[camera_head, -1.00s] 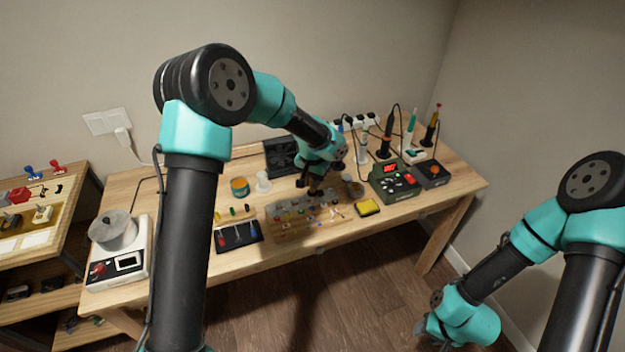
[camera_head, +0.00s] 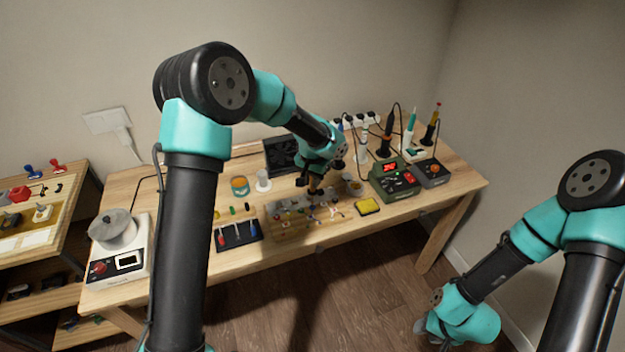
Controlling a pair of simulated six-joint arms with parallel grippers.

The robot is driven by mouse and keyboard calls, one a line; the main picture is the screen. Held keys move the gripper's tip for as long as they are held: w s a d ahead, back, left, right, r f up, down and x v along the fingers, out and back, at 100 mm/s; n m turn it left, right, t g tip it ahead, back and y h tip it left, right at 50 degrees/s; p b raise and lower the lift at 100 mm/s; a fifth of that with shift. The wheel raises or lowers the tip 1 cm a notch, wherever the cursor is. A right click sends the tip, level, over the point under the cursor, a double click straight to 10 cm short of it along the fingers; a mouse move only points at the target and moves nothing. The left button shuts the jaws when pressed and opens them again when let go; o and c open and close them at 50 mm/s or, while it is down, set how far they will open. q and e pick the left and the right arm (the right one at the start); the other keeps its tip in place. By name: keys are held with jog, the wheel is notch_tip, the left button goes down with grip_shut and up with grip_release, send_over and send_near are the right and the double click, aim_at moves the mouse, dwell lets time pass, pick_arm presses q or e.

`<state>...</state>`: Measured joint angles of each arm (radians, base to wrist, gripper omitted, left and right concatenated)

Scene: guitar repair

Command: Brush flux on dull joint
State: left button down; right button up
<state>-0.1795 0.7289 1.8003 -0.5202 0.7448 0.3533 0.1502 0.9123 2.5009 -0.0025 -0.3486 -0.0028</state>
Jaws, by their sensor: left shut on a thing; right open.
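My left gripper (camera_head: 315,190) is over the right part of the work board (camera_head: 290,229) on the table. It is shut on a small, thin thing that may be a brush; the arm and the small size hide most of it. The board carries several small parts, but I cannot make out the dull joint among them. A teal and orange tin (camera_head: 239,186) stands behind the board, with a white cup-like holder (camera_head: 263,181) beside it. My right gripper (camera_head: 440,338) is low at the right, away from the table, open and partly hidden.
A yellow sponge (camera_head: 367,206) lies right of the board. A soldering station (camera_head: 394,179) and upright tools in stands (camera_head: 385,142) fill the right back. A black fan (camera_head: 282,154) stands behind. A black tool tray (camera_head: 238,234) and a white device (camera_head: 118,262) are at the left.

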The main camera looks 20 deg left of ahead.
pick_arm(q)
jog(key=shift+f, duration=0.75)
dwell(1.9)
jog(key=shift+r, duration=3.55)
jog(key=shift+a, duration=0.1)
jog(key=a+r, duration=0.2)
jog(key=a, duration=0.5)
jog(key=shift+a, duration=0.4)
